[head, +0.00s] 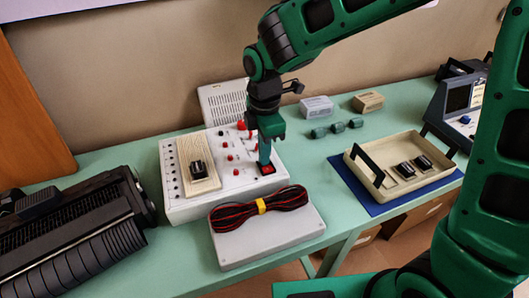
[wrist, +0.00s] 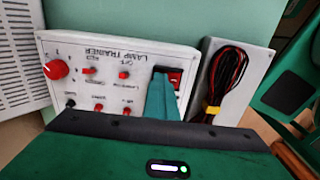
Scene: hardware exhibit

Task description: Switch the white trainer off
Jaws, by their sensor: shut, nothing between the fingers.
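The white trainer (head: 240,185) is a low box on the green table, with a breadboard, red knobs and small switches. In the wrist view its panel (wrist: 140,55) reads "LAMP TRAINER" upside down. A red rocker switch in a black frame (head: 267,170) sits near its right front corner. It also shows in the wrist view (wrist: 175,77), partly hidden by my fingers. My gripper (head: 264,162) is shut and empty, pointing down at the switch. Its fingertips (wrist: 160,75) overlap the switch's left part. I cannot tell whether they touch it, or which side is pressed.
A grey box (head: 270,240) with red and black cables stands close in front of the trainer. A cream tray (head: 405,187) with black parts lies at the right on a blue mat. Small boxes (head: 317,107) stand behind. A black ribbed device (head: 75,245) is at the left.

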